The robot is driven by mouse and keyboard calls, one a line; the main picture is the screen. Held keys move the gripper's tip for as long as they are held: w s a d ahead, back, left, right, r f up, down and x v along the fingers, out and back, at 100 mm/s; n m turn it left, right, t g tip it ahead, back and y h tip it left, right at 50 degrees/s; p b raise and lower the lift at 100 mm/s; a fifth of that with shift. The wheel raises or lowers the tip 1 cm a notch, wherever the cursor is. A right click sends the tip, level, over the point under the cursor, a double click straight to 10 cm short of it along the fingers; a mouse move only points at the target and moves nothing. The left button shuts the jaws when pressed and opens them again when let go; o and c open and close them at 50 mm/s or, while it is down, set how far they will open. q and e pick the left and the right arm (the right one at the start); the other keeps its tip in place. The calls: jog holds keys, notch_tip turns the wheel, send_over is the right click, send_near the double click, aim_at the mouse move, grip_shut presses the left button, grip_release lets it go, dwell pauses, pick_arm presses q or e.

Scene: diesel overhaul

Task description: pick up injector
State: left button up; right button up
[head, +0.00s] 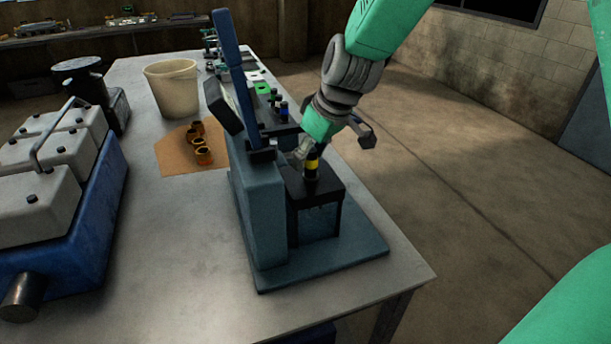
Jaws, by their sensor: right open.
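An injector (311,167), dark with a yellow band, stands upright in the black holder (316,193) of a blue-grey test stand (262,210). My right gripper (308,150) reaches in from the upper right and is at the injector's upper part. Its jaws are small in the picture and partly overlap the injector, so I cannot tell whether they touch it. The right gripper is open. My left gripper is not in view.
A blue engine block with grey covers (50,190) is at the left. A blue lever (233,70) rises beside my right arm. Bare metal table (190,270) lies in front.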

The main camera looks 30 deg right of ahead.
jog(key=shift+w+d+f, duration=0.2)
jog(key=shift+d+f, duration=0.15)
jog(key=shift+f, duration=0.1)
jog(key=shift+w+d+f, duration=0.2)
jog(key=shift+d+f, duration=0.1)
jog(key=shift+f, duration=0.15)
jog(key=shift+s+d, duration=0.1)
jog(key=shift+d, duration=0.3)
jog(key=shift+s+a, duration=0.1)
jog(key=shift+a, duration=0.05)
jog(key=c, duration=0.5)
jog(key=shift+a+r, duration=0.15)
jog(key=shift+a, duration=0.15)
grip_shut()
jog(key=shift+a+r, duration=0.15)
jog(key=shift+a, duration=0.35)
jog(key=shift+d, duration=0.4)
jog(key=shift+w+d+r, duration=0.1)
jog(key=shift+w+r, duration=0.1)
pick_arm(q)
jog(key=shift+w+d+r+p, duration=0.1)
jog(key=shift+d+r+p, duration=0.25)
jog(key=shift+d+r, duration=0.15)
pick_arm(e)
notch_tip(320, 180, up, 17)
jog(key=shift+r, duration=0.2)
